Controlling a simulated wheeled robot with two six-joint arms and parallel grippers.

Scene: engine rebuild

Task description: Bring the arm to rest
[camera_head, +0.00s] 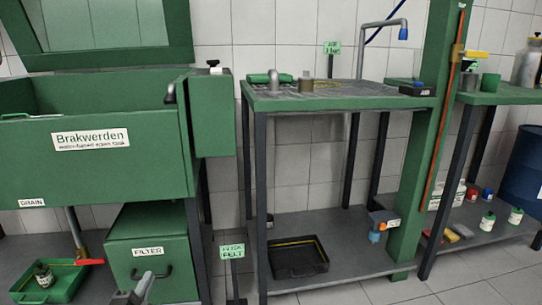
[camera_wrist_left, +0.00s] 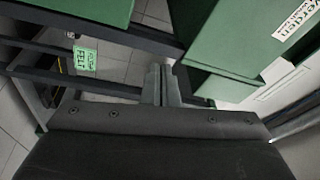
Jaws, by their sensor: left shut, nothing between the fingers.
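My left gripper (camera_head: 146,283) shows at the bottom left of the head view, in front of the green filter box (camera_head: 150,232) under the wash tank. Its fingers are together and hold nothing. In the left wrist view the gripper (camera_wrist_left: 162,72) points out over the floor, with its two grey fingers side by side. It looks clear of the green cabinet. My right gripper is not in view.
The green wash tank (camera_head: 95,165) stands at left. A green bench (camera_head: 340,101) with several parts on top is at centre. A black tray (camera_head: 297,258) lies on its lower shelf. A green sign (camera_head: 232,251) stands between them. A blue drum (camera_head: 527,170) is at far right.

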